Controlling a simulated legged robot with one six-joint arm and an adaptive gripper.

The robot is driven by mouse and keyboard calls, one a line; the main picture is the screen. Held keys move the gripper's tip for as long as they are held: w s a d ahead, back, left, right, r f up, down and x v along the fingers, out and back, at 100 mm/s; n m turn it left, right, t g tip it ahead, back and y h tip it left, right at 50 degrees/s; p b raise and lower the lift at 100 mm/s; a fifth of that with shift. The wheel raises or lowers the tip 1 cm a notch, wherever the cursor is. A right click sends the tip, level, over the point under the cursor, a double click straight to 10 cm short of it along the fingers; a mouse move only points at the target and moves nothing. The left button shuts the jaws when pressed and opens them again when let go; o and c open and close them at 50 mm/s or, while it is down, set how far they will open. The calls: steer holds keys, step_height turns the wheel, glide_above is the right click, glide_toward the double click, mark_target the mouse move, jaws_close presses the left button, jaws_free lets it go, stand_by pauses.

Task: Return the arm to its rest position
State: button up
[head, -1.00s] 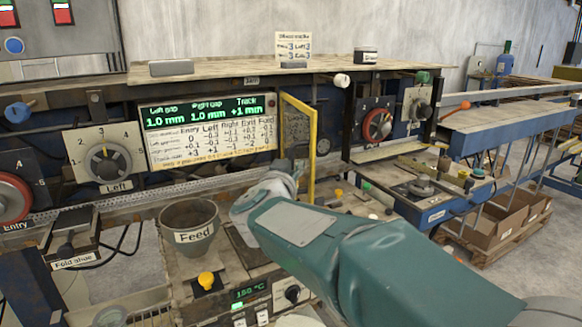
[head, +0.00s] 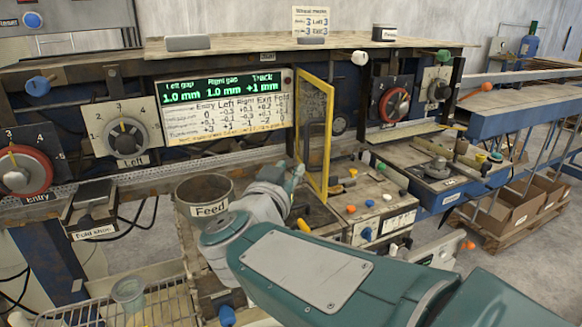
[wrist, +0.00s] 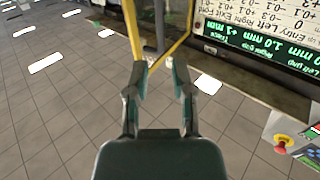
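My arm reaches in from the lower right of the head view, its green link across the front of the machine. My gripper (head: 294,178) is beside the yellow-framed guard, near its left edge, above the bench and right of the Feed cup (head: 204,196). In the wrist view, which looks tilted, my gripper (wrist: 158,80) has its two fingers spread apart with nothing between them. The yellow frame (wrist: 133,30) shows just beyond the fingertips; whether they touch it I cannot tell.
The display panel (head: 222,106) stands behind my gripper. A wire basket (head: 75,312) is at lower left. A blue-sided table (head: 510,115) extends at right. A red button (wrist: 282,143) shows in the wrist view.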

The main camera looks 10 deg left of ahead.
steer(key=s+d+f+n+g+y, duration=0.1)
steer(key=s+d+f+g+y, duration=0.1)
steer(key=s+d+f+g, duration=0.4)
steer(key=s+d+f+n+g+y, duration=0.1)
steer(key=s+d+f+g, duration=0.5)
steer(key=s+d+f, duration=0.5)
steer(key=s+d, duration=0.3)
steer(key=d, duration=0.1)
steer(key=shift+s+d+y, duration=0.2)
steer(key=shift+s+y, duration=0.2)
steer(key=shift+a+n, duration=0.15)
steer(key=shift+n, duration=0.15)
